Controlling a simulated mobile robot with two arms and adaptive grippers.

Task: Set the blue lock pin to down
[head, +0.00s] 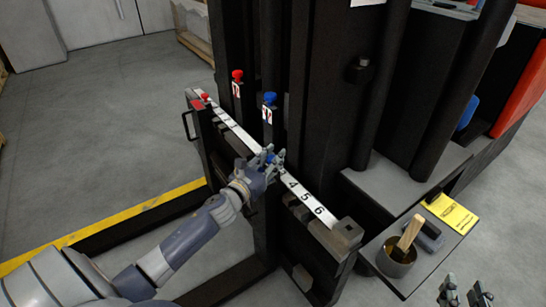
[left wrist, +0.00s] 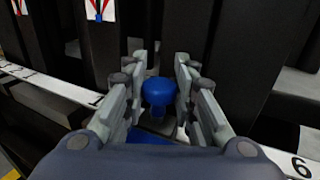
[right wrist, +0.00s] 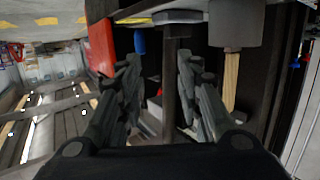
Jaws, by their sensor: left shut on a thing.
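The blue lock pin has a round blue knob (left wrist: 158,90) and sits at the numbered rail (head: 312,201). My left gripper (head: 274,157) is at the rail, just left of the number 4. In the left wrist view its fingers (left wrist: 160,92) stand on both sides of the blue knob and are shut on it. The lower part of the pin is mostly hidden. My right gripper (head: 466,292) is low at the right edge of the head view, away from the pin. Its fingers (right wrist: 160,85) are spread and hold nothing.
A red knob (head: 205,97) sits at the rail's far end. Red (head: 237,75) and blue (head: 270,98) knobs top labelled posts behind the rail. A side shelf (head: 425,262) holds a cup (head: 397,258) with a wooden handle. Open floor lies left.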

